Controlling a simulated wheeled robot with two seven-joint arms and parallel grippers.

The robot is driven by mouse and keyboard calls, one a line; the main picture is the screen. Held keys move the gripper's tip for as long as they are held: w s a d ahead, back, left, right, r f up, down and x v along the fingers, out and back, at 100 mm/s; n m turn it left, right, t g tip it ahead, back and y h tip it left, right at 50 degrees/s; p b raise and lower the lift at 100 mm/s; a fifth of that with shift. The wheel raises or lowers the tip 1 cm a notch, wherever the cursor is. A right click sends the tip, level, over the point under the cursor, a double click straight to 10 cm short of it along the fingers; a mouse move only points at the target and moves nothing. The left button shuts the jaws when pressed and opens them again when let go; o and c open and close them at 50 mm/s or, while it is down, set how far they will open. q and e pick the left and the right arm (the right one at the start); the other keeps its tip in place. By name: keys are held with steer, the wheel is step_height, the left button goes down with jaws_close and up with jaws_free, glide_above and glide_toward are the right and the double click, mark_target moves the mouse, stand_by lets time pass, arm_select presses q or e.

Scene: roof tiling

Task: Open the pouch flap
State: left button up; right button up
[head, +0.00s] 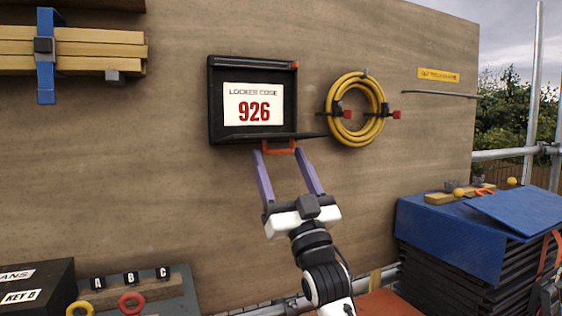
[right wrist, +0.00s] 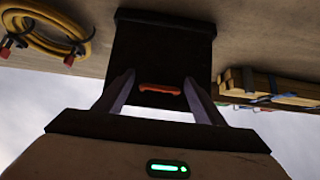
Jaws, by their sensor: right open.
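The pouch (head: 215,105) is a black open-fronted case on the plywood wall, with a white card (head: 254,104) reading "LOCKER CODE 926" visible inside. A dark flap seems to stick out along its lower edge, seen nearly edge-on, with an orange pull tab (head: 282,150) below. The right wrist view shows the dark panel (right wrist: 165,50) from below with the orange tab (right wrist: 159,89) on it. My right gripper (head: 279,152) is open, its purple fingers on either side of the tab; I cannot tell if they touch it. My left gripper is not in view.
A coiled yellow hose (head: 334,100) hangs right of the pouch. Strapped timber (head: 90,50) is at upper left. A blue-covered stack (head: 440,225) stands at lower right, and a key board (head: 170,300) at lower left. The wall below the pouch is clear.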

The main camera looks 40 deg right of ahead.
steer(key=v, duration=0.9)
steer(key=shift+s+f, duration=0.25)
steer(key=shift+s, duration=0.05)
